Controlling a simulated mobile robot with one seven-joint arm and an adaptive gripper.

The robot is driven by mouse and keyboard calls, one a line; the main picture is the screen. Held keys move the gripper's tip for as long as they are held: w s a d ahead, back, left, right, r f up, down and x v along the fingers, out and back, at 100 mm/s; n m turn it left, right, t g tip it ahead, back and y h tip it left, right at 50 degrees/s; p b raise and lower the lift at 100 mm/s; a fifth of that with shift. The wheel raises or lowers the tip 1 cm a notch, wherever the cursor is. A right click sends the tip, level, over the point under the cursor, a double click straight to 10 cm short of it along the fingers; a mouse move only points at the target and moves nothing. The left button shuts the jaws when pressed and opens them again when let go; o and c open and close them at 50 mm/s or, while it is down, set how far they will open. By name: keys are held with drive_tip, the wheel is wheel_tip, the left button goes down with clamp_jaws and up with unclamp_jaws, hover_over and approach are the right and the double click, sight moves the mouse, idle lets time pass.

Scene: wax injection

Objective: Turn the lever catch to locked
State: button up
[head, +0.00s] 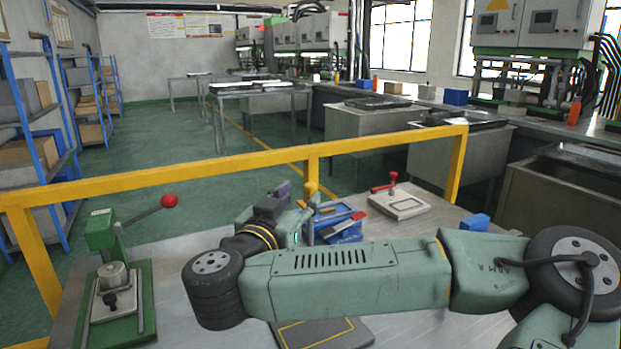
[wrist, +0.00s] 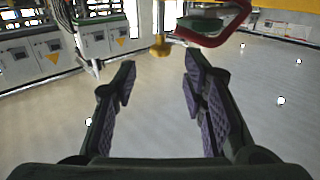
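I cannot tell for sure which part is the lever catch. A blue fixture (head: 342,222) with a red part stands on the table beyond my arm, and an upright lever with a yellow knob (head: 311,188) shows beside it. My forearm partly hides this area. In the wrist view, my gripper (wrist: 159,62) has its two purple-padded fingers well apart, with nothing between them. A yellow knob-like part (wrist: 160,47) shows just beyond the fingertips, apart from them. A red curved part (wrist: 212,39) crosses above the right finger.
A green press (head: 100,232) with a red-ball lever (head: 169,201) stands at left. A pale plate with a red-handled clamp (head: 392,184) lies at the back right, near a small blue block (head: 474,222). A yellow rail (head: 230,166) runs along the table's far edge.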

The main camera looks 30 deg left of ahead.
sight(308, 187)
drive_tip(key=p+x, duration=0.2)
drive_tip(key=x, duration=0.4)
drive_tip(key=shift+r, duration=0.15)
drive_tip(key=shift+w+a, duration=0.15)
drive_tip(key=shift+w, duration=0.35)
drive_tip(key=shift+c, duration=0.5)
clamp_jaws()
